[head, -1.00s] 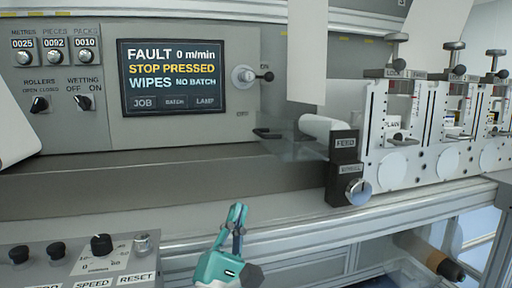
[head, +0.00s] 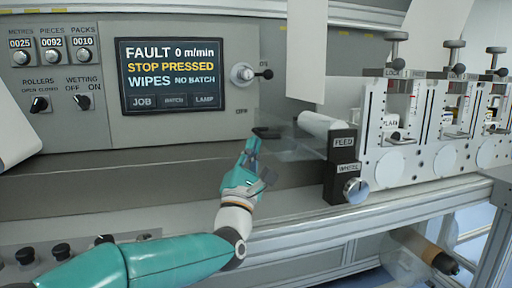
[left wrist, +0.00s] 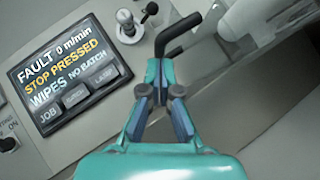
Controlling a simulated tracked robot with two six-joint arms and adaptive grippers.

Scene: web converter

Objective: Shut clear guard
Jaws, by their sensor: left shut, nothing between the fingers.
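My left gripper (head: 251,148), teal, is shut and empty. Its fingertips (left wrist: 160,68) are just below the handle's near end; I cannot tell whether they touch. My right gripper is not in view.
The display panel (head: 172,75) reads FAULT and STOP PRESSED. A lever switch (head: 244,74) sits right of it. The white roller (head: 322,124) and hanging web (head: 306,50) are close to the guard. Slotted white plates (head: 388,170) stand to the right. A knob panel is at lower left.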

